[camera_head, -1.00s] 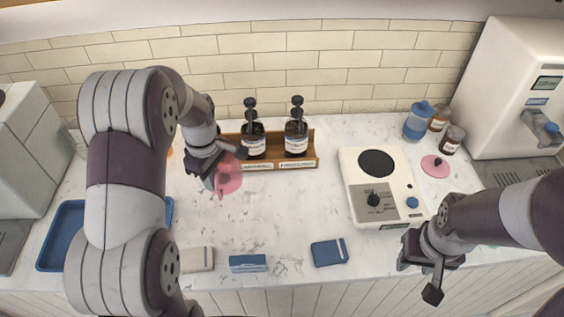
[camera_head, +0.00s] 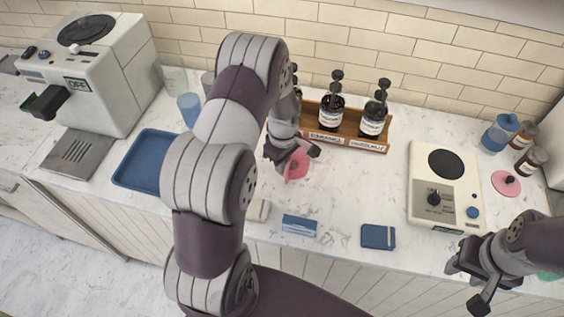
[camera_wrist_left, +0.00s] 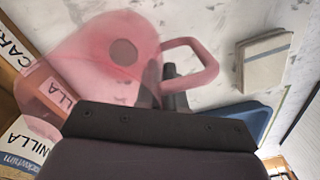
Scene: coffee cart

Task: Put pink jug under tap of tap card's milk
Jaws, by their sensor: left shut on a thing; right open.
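The translucent pink jug (camera_head: 297,167) is held just in front of the left end of the syrup rack. My left gripper (camera_head: 287,153) is shut on its handle, partly covering it. In the left wrist view the jug (camera_wrist_left: 105,50) shows large and tilted in the picture, with its loop handle (camera_wrist_left: 207,70) at the gripper fingers (camera_wrist_left: 168,92). I cannot tell whether its base touches the counter. My right gripper (camera_head: 474,285) is open and empty at the counter's front right. No tap or milk label is readable in the head view; only an edge of the right machine (camera_head: 553,122) shows.
A wooden rack (camera_head: 345,138) with syrup bottles stands at the back wall. A coffee machine (camera_head: 125,75) and blue tray (camera_head: 135,172) are at left. Folded cloth-like blocks (camera_head: 378,237) lie along the front.

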